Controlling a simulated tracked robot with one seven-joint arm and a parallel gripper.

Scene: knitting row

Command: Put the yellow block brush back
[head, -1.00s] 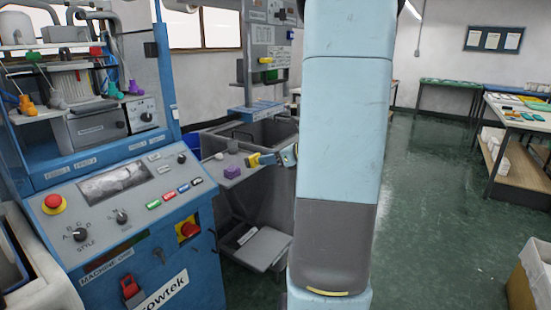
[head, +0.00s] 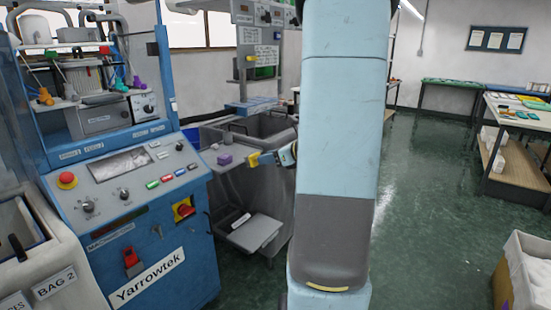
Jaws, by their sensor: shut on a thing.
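The yellow block brush (head: 254,160) is small in the head view, left of my arm. My gripper (head: 267,158) is shut on it and holds it out to the left. A purple block (head: 225,160) sits on a grey shelf (head: 213,155) just left of the yellow brush. The brush appears apart from the purple block. My large pale blue arm link hides what lies behind it, and the fingertips are too small to see clearly.
A blue machine (head: 160,260) with a control panel stands at the left, beside a bin labelled BAG 2 (head: 60,285). A grey tub (head: 270,125) is behind the shelf. A cardboard box (head: 510,290) stands at the lower right. Green floor is open right of my arm.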

